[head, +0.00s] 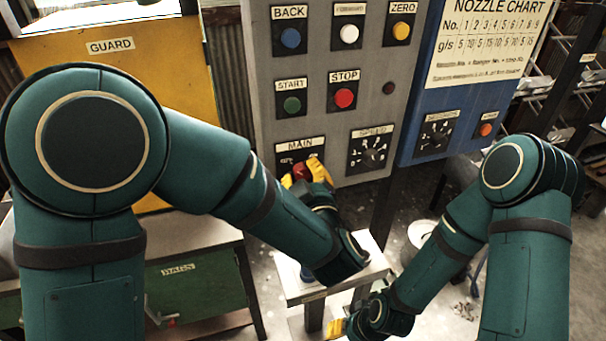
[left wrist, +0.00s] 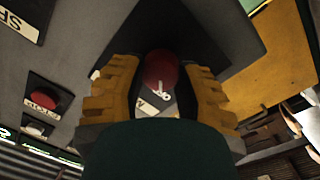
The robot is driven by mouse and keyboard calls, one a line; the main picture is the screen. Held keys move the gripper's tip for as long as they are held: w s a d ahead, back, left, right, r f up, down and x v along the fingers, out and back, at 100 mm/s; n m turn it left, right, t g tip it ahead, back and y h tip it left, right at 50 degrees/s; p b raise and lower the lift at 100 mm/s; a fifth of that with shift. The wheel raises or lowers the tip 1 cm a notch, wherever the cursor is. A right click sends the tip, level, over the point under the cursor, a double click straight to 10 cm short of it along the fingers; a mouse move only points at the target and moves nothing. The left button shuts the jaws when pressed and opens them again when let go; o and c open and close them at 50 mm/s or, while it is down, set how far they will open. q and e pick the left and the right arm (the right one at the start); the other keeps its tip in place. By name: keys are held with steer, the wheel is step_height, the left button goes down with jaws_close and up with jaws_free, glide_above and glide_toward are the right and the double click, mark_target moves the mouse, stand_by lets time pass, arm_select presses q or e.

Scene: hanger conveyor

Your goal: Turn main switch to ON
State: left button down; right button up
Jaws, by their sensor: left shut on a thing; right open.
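The main switch (head: 300,172) is a red knob on the lower left of the grey control panel (head: 320,90), under a "MAIN" label. In the left wrist view the red knob (left wrist: 161,72) sits between the yellow fingers. My left gripper (head: 306,172) is shut on the knob, with a finger on each side. The fingers and the knob hide most of the switch's markings, so I cannot tell its setting. My right gripper (head: 338,328) is low at the bottom of the head view, open and away from the panel.
The panel also has a green start button (head: 292,104), a red stop button (head: 344,98) and a speed dial (head: 371,151). A blue panel (head: 420,125) stands to the right. A yellow guard (head: 150,80) is at the left. A small table (head: 372,262) stands below.

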arm_select(q)
steer(key=shift+r, duration=0.1)
steer(key=m+p, duration=0.2)
steer(key=m, duration=0.1)
steer(key=shift+r+m+p, duration=0.15)
steer(key=shift+m+p, duration=0.25)
steer(key=m+p, duration=0.3)
steer(key=m, duration=0.1)
steer(key=shift+d+m+p, duration=0.1)
steer(key=shift+m+p, duration=0.2)
steer(key=shift+p, duration=0.05)
steer(key=m+p, duration=0.5)
steer(key=shift+w+r+g+y, duration=0.1)
steer(key=shift+g+y, duration=0.2)
steer(key=shift+g, duration=0.1)
steer(key=shift+d+m+p, duration=0.1)
steer(key=shift+m+p, duration=1.75)
steer(key=shift+m, duration=0.05)
steer(key=shift+f, duration=0.2)
